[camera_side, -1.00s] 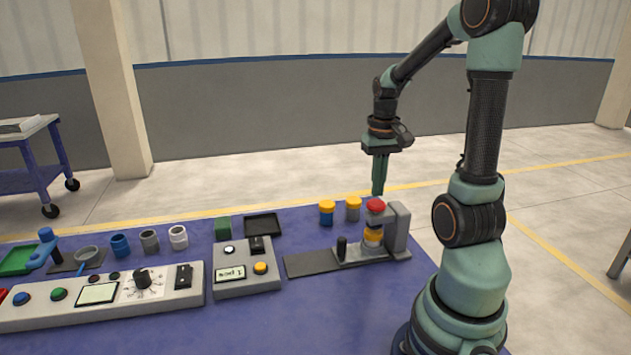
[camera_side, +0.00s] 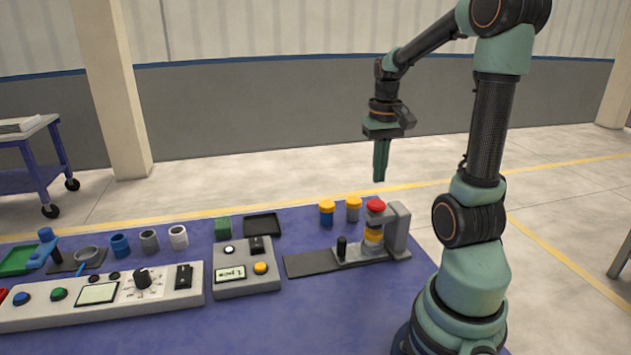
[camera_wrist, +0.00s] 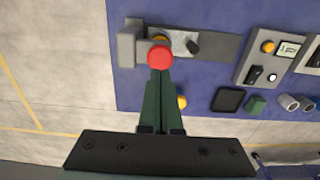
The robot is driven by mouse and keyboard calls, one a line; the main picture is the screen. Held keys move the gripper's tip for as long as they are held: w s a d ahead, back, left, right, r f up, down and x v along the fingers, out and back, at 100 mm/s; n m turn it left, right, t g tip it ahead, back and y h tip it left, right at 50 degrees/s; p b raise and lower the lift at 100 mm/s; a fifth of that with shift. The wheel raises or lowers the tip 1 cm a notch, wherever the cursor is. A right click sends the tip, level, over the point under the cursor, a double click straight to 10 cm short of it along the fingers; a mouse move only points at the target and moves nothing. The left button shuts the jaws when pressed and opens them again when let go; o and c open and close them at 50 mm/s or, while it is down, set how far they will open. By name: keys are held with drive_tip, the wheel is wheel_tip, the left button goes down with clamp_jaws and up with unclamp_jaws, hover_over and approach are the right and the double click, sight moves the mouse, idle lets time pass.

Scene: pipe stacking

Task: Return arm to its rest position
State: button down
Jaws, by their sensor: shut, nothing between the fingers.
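My gripper (camera_side: 380,178) hangs in the air with its fingers pointing down, above the far right part of the blue table. Its green fingers are together and hold nothing. In the wrist view the shut fingers (camera_wrist: 160,82) reach up towards a red cap (camera_wrist: 160,57), with a height gap that this view does not show. In the side view the red cap (camera_side: 375,205) tops a short stack with a yellow piece (camera_side: 373,236) in a grey fixture (camera_side: 397,228), below my fingers and clear of them.
Two yellow-topped pieces (camera_side: 327,207) stand behind the fixture. A dark tray (camera_side: 262,225), a green block (camera_side: 223,228), blue, grey and white pipe rings (camera_side: 149,241) and two control panels (camera_side: 140,288) spread to the left. The air around my gripper is free.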

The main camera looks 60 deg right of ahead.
drive_tip(key=w+a+r+n+t, duration=0.2)
drive_tip(key=w+a+n, duration=0.1)
drive_tip(key=a, duration=0.9)
drive_tip(key=w+a+r+n+t, duration=0.3)
drive_tip(key=a+n, duration=0.3)
drive_tip(key=a, duration=0.6)
drive_tip(key=shift+t, duration=0.3)
